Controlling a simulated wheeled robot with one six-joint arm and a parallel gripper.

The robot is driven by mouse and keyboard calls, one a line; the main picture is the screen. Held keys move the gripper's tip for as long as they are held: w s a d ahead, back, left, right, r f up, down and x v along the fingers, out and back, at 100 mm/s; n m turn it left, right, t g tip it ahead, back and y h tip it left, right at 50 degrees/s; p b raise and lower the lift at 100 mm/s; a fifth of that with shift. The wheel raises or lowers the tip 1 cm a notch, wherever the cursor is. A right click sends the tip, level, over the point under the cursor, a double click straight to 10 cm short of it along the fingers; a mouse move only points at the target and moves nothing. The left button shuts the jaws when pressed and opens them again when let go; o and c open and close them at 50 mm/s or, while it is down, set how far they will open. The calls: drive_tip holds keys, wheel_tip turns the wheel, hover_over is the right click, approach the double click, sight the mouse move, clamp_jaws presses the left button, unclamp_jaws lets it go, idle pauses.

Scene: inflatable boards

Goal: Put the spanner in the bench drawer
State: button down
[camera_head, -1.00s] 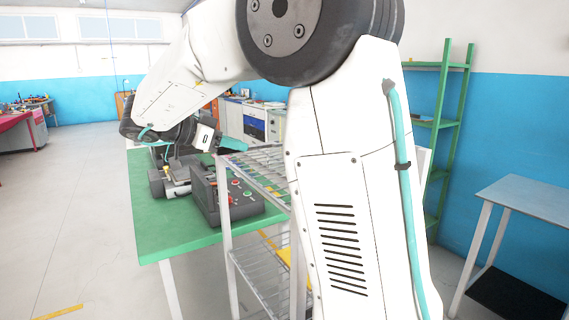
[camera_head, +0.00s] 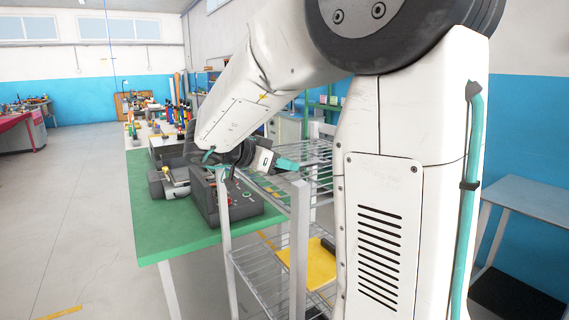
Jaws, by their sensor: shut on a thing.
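My gripper (camera_head: 288,164) shows small and partly at the end of my arm, over the wire rack. It has a dark wrist, a white block and a teal end that points right. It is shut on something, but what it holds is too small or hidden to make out. I cannot make out the spanner anywhere. A green-topped bench (camera_head: 165,232) stands left of the rack. No drawer can be made out on it, and my arm covers part of the view.
A dark control box (camera_head: 240,204) with buttons and a grey machine (camera_head: 168,184) stand on the green bench. A wire rack (camera_head: 262,268) with a yellow board (camera_head: 308,268) stands in front. A grey table (camera_head: 535,197) is at right. The left floor is clear.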

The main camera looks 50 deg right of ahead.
drive_tip(key=c, duration=1.2)
unclamp_jaws()
drive_tip(key=shift+f, duration=0.1)
